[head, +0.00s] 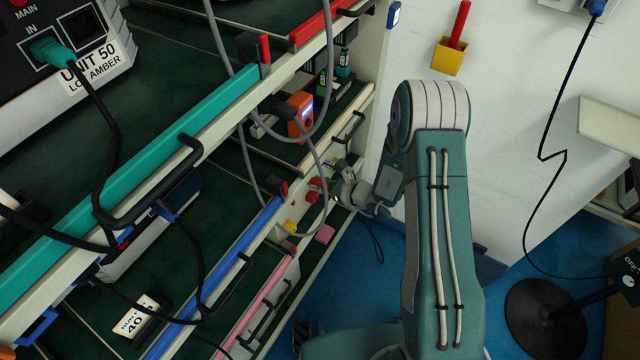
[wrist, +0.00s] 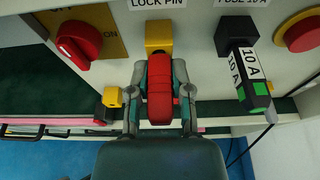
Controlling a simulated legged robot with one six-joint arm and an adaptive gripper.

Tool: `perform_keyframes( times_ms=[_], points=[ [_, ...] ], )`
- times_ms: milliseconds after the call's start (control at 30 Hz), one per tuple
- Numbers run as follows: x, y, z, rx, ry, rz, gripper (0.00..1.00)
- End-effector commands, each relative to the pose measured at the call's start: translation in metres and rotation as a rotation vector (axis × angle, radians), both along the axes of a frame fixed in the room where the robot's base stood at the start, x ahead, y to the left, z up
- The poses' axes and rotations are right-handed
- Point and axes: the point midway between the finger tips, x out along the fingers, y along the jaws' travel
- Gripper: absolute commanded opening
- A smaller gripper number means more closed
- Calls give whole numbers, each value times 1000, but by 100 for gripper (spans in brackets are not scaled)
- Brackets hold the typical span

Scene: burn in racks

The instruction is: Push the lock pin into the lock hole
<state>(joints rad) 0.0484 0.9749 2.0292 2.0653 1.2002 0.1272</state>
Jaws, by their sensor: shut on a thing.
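The lock pin, with a red grip (wrist: 160,98), is between the two fingers of my gripper (wrist: 160,84) in the wrist view. My gripper is shut on it from both sides. The yellow block (wrist: 158,32) below the LOCK PIN label is straight ahead of the pin, on the pale panel. The pin's far end overlaps the block's lower part in this view. The hole is hidden, and I cannot tell how deep the pin sits. In the head view my gripper (head: 342,190) is at the rack's right end, close to the panel; the pin is not clear there.
Left of the pin is a red rotary knob (wrist: 79,44) on a yellow plate. Right is a black fuse holder (wrist: 241,50) marked 10 A with a green end, then a red button (wrist: 300,32). A small yellow block (wrist: 113,97) is lower left. Cables (head: 318,100) hang before the rack.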

Motion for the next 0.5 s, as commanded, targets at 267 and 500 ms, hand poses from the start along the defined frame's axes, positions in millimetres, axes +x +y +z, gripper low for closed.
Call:
perform_keyframes(
  times_ms=[267, 500],
  points=[
    [2, 3, 0, 0, 0, 0, 62],
    [2, 3, 0, 0, 0, 0, 67]
  ],
)
